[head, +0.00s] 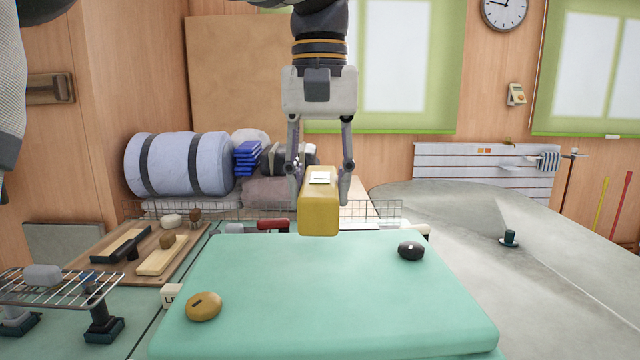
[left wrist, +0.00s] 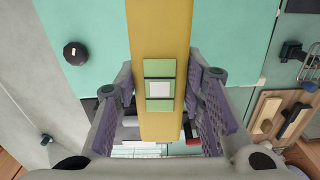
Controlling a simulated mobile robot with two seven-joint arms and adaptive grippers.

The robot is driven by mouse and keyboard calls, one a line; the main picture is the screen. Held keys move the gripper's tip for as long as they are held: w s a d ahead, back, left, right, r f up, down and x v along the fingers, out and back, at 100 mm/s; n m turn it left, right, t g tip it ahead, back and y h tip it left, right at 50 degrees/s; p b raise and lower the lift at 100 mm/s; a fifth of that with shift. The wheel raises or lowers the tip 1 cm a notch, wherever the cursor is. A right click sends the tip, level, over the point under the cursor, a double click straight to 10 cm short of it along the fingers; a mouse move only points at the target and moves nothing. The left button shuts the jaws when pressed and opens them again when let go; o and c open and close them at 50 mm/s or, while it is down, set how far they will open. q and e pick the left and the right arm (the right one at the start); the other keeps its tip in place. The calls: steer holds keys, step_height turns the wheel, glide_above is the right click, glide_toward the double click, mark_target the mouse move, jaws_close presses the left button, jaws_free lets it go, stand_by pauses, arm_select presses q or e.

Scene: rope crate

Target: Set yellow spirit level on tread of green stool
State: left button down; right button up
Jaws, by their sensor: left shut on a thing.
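The yellow spirit level (head: 319,212) is held in my left gripper (head: 320,180), whose fingers are closed on its two sides. The head view shows it nearly end-on; in the left wrist view it is a long yellow bar (left wrist: 160,30) with a pale green and white panel on it. A mint-green flat top (head: 330,290), apparently the green stool's tread, fills the lower middle of the head view. The level hangs near its back edge; the exact height gap cannot be told. The stool's lower part is hidden. My right gripper is not in view.
On the green top lie a tan rounded stone (head: 203,306) at front left and a dark one (head: 411,250) at back right. The middle between them is clear. A wire rack (head: 50,288) and a brown tray (head: 125,270) stand left. A wire basket (head: 380,208) is behind.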

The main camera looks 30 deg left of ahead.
mark_target(319, 180)
arm_select(q)
steer(key=shift+r, duration=0.1)
steer(key=shift+s+d, duration=0.15)
steer(key=shift+s, duration=0.15)
steer(key=shift+w+f, duration=0.1)
steer(key=shift+f, duration=2.9)
steer(key=shift+f, duration=0.45)
steer(key=c, duration=1)
jaws_free()
steer(key=shift+o, duration=0.2)
step_height(319, 180, up, 12)
